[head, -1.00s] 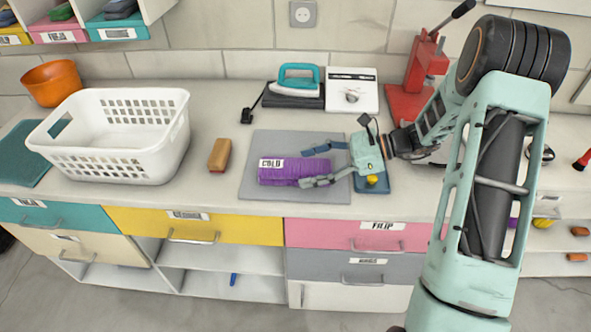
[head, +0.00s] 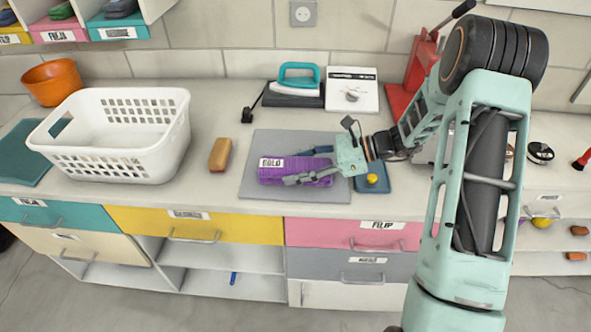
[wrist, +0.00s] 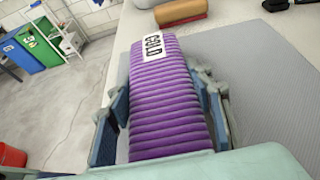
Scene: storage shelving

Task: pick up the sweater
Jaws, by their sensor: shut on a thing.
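In the wrist view the sweater (wrist: 165,95) runs lengthwise between the two fingers. My gripper (head: 311,166) comes from the right and is shut on the sweater's right part, with one finger along each long side. The gripper (wrist: 165,112) also shows at the bottom of the wrist view. The sweater's right end is hidden by the gripper.
A white basket (head: 115,135) stands at the left, with an orange bowl (head: 52,83) behind it. A brown brush-like block (head: 220,154) lies left of the mat. A teal iron (head: 298,78), a white box (head: 352,90) and a red press (head: 410,95) stand at the back.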

